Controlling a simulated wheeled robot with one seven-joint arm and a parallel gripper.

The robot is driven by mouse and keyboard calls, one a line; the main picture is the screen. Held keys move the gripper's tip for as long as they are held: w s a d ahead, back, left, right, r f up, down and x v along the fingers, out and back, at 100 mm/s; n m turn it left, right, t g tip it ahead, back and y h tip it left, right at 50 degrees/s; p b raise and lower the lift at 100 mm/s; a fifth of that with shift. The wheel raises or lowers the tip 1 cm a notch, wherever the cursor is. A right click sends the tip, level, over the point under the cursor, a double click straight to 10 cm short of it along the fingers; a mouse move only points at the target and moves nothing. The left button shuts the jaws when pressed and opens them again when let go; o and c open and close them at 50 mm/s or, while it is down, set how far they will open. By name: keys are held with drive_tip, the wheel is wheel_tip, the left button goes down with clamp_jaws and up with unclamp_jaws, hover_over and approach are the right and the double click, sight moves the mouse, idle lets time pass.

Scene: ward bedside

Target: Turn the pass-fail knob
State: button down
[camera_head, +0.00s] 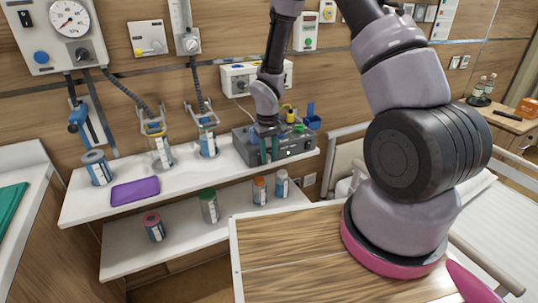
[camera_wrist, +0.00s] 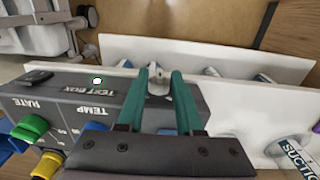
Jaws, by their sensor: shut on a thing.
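The dark grey test box (camera_head: 295,146) stands on the upper white shelf in the head view. The box (camera_wrist: 55,100) also shows in the wrist view, with printing that reads RATE and TEMP. My gripper (camera_head: 269,150) reaches down to the box's front. In the wrist view, my gripper (camera_wrist: 159,76) has its two teal fingers on either side of a light grey knob (camera_wrist: 158,86) and is shut on it. No pass-fail label shows, and part of the front panel is hidden under the gripper. A small round light (camera_wrist: 97,81) on the box looks pale.
Green (camera_wrist: 30,128), yellow and blue knobs or plugs sit on the box's other face. Hoses hang from wall gauges. A wooden table (camera_head: 290,250) is in front.

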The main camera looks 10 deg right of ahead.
drive_tip(key=shift+a, duration=0.1)
drive_tip(key=shift+s+a+f+t+h, duration=0.1)
drive_tip(key=shift+a+t+h, duration=0.2)
drive_tip(key=shift+h, duration=0.6)
drive_tip(key=shift+s+a+t+h, duration=0.15)
drive_tip(key=shift+t+h, duration=0.15)
drive_tip(key=shift+h, duration=0.6)
drive_tip(key=shift+a+f+t+h, duration=0.15)
drive_tip(key=shift+a+t+h, duration=0.1)
drive_tip(key=shift+h, duration=0.95)
drive_tip(key=shift+a+f+t+h, duration=0.15)
drive_tip(key=shift+t+h, duration=0.1)
drive_tip(key=shift+h, duration=0.95)
drive_tip(key=c, duration=0.9)
unclamp_jaws()
drive_tip(key=v, duration=1)
drive_tip(key=shift+a+r, duration=0.2)
drive_tip(key=shift+a, duration=0.15)
